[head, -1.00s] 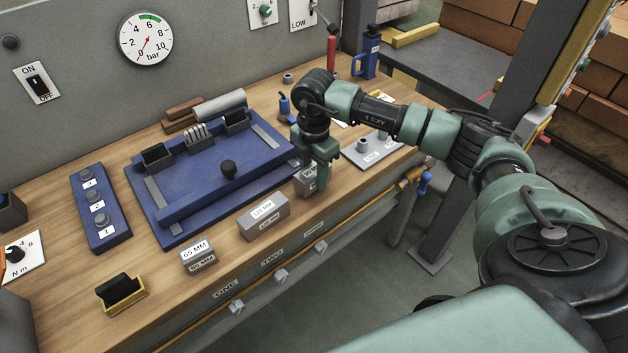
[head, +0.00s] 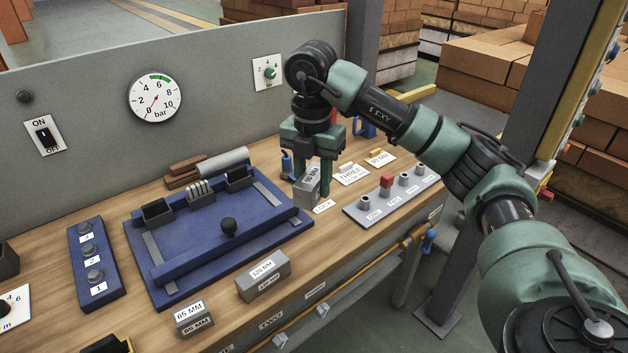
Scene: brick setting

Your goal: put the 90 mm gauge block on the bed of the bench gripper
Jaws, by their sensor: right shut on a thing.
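My right gripper (head: 312,188) is shut on the grey 90 mm gauge block (head: 306,190), whose label is small but looks like 90 MM. The block hangs upright between the fingers, above the bench near the fixture's right corner. The fingers partly hide it. My left gripper is not in view.
A 120 mm block (head: 263,276) and a 65 mm block (head: 194,318) stand on the bench's front strip. A blue button panel (head: 95,265) is at left, a grey peg plate (head: 392,198) at right.

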